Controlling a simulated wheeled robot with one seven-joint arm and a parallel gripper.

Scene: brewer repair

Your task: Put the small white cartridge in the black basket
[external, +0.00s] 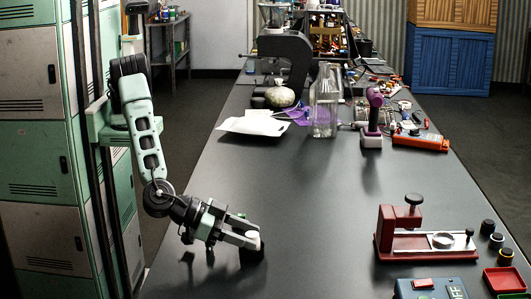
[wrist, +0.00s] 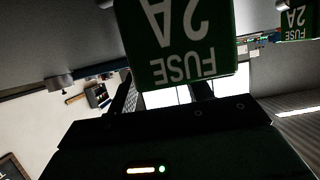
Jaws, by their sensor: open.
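My gripper (external: 250,238) is low over the near left part of the dark table; its jaws are open. In the wrist view a green block marked "FUSE 2A" (wrist: 184,40) fills the top middle, close in front of the fingers and hiding part of them. I cannot tell whether it touches them. A small pale round piece (external: 443,240) sits on the bed of a red press (external: 425,246); I cannot tell whether it is the white cartridge. I cannot make out the white cartridge or the black basket for certain in either view.
A blue box (external: 430,288), a red tray (external: 505,279) and small dark cylinders (external: 488,228) are near the press. Farther back are a glass jar (external: 326,100), a purple tool (external: 373,115) and an orange meter (external: 421,140). The table's middle (external: 290,210) is clear.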

